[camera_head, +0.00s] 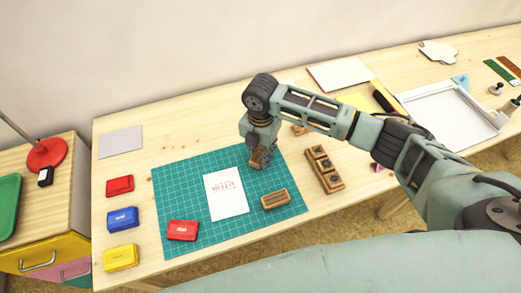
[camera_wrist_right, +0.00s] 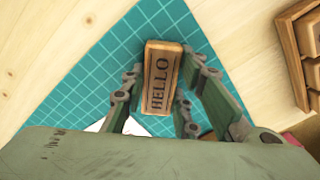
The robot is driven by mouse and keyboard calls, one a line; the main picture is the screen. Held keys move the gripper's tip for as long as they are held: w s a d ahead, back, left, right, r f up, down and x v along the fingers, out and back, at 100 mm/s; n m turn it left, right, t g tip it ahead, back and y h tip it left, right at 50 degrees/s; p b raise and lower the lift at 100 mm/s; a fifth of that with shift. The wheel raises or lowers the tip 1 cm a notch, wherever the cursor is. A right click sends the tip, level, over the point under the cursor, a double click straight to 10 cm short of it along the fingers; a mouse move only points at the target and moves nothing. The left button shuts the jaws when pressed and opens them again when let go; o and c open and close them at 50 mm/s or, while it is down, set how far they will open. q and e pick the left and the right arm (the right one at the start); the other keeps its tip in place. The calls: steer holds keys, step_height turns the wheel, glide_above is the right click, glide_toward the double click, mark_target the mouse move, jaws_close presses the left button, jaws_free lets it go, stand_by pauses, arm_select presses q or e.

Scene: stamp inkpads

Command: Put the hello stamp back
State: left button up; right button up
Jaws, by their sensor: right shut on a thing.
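The hello stamp (camera_wrist_right: 161,78) is a wooden block with HELLO in dark letters on the face toward the right wrist camera. In the head view it (camera_head: 258,158) is over the upper right part of the green mat. My right gripper (camera_head: 257,148) is shut on it, with a finger on either side in the wrist view (camera_wrist_right: 165,85). Whether the stamp touches the mat is unclear. A wooden holder (camera_head: 329,178) with several square compartments stands right of the mat, and part of it shows in the wrist view (camera_wrist_right: 287,42). My left gripper is out of view.
Another wooden block (camera_head: 275,199) and an open-looking red inkpad (camera_head: 182,231) lie on the cutting mat (camera_head: 170,190), beside a printed white card (camera_head: 226,200). Red (camera_head: 119,185), blue (camera_head: 122,218) and yellow (camera_head: 120,257) inkpads line the left. My right arm covers part of the table.

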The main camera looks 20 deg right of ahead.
mark_target(261, 152)
steer(key=o, duration=0.9)
steer(key=shift+f, duration=0.1)
steer(key=shift+o, duration=0.2)
step_height(261, 152, up, 12)
steer(key=shift+r, duration=0.2)
